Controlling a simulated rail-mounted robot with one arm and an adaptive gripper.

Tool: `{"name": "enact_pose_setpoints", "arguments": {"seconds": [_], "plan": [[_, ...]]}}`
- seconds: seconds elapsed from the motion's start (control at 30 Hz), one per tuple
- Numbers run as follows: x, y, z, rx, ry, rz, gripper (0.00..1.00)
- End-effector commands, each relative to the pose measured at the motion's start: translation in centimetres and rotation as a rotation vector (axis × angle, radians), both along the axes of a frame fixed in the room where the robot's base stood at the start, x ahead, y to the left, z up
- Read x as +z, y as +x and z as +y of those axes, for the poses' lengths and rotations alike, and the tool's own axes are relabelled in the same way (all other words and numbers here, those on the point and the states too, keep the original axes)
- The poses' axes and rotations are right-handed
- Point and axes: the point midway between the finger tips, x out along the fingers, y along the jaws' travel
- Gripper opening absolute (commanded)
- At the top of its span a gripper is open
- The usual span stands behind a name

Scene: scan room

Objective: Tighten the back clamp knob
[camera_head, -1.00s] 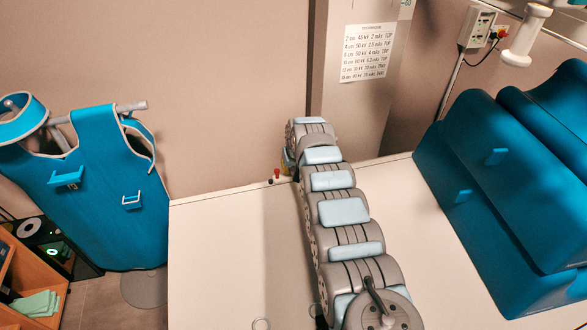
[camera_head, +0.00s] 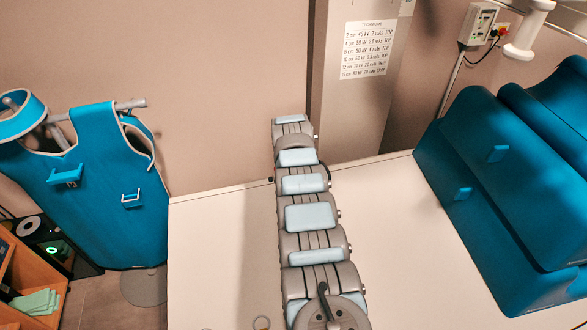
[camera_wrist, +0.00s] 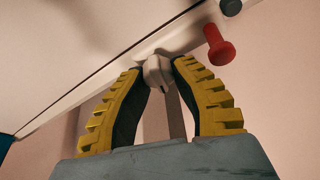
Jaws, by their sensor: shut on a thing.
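In the wrist view my gripper (camera_wrist: 158,64) has its two yellow-and-black fingers closed on a pale grey knob (camera_wrist: 157,74). The knob sits between the fingertips at the table's edge. I cannot tell how far it is turned. A red knob (camera_wrist: 218,46) stands just right of the right finger, apart from it. In the head view my arm hides the gripper and the grey knob at the table's back edge.
The white table (camera_head: 225,260) has clear room on both sides of my arm. Blue cushions (camera_head: 500,190) stand at right. A blue apron (camera_head: 105,190) hangs at left. A wall post (camera_head: 350,110) with a printed chart (camera_head: 366,50) rises behind the table.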

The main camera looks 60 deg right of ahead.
Motion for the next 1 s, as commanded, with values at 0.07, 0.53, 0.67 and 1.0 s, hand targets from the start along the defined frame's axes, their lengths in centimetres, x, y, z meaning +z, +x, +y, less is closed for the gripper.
{"name": "enact_pose_setpoints", "arguments": {"seconds": [0.07,0.53,0.67,1.0], "plan": [[-0.89,0.12,0.24,-0.030,0.005,0.001,0.00],[-0.90,0.08,0.13,-0.187,0.003,0.001,0.00],[-0.76,0.02,0.07,-0.220,0.002,-0.001,0.00],[-0.59,0.02,0.06,-0.278,0.002,0.000,0.00]]}}
